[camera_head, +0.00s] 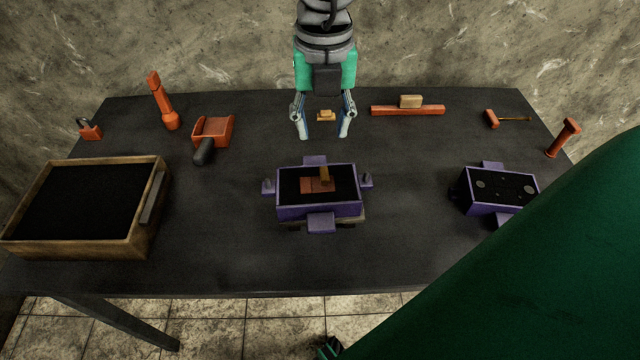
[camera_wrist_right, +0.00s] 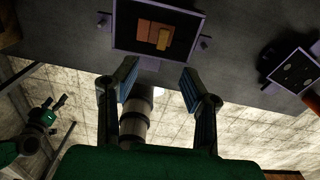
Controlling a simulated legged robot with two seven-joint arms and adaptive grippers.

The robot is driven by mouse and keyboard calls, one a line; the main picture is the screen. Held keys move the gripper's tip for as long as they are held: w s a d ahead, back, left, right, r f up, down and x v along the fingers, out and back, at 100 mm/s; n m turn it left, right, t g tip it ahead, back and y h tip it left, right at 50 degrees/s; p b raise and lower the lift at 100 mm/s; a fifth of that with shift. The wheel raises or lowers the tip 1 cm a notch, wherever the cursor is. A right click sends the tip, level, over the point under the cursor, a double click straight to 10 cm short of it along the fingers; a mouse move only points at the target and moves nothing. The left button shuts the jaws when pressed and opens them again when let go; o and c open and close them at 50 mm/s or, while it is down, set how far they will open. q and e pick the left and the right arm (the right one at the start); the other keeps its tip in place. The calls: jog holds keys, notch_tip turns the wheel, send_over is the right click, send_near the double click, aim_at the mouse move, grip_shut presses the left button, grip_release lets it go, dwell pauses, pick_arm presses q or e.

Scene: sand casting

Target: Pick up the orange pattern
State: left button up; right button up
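The orange pattern (camera_head: 310,185) is a flat orange-brown block with a lighter upright piece on it. It lies in the dark middle of the purple flask (camera_head: 290,212) at the table's centre. The pattern also shows in the right wrist view (camera_wrist_right: 147,33), inside the flask near the top. My right gripper (camera_head: 323,136) hangs fingers down, open and empty, appearing above the flask in the head view. In the right wrist view its fingers (camera_wrist_right: 158,85) are wide apart with nothing between them. My left gripper (camera_wrist_right: 54,103) is low at the left there, small, fingers apart, away from the table.
A wooden sand box (camera_head: 150,230) stands at the left of the dark table (camera_head: 215,270). A second purple flask (camera_head: 488,207) is at the right. Orange hand tools, including a scoop (camera_head: 214,129) and a bar (camera_head: 408,110), lie along the back. Free room surrounds the central flask.

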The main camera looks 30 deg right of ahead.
aim_at(325, 172)
notch_tip(325, 172, down, 6)
jog(key=shift+d+f+b, duration=0.15)
jog(key=shift+b, duration=0.55)
jog(key=shift+d+f, duration=0.25)
jog(key=shift+f, duration=0.5)
jog(key=f, duration=0.1)
jog(key=f+b, duration=0.1)
jog(key=f, duration=0.2)
jog(key=shift+a+f+b, duration=0.1)
jog(key=shift+a+b, duration=0.2)
jog(key=shift+a, duration=0.05)
jog(key=shift+d, duration=0.2)
grip_shut()
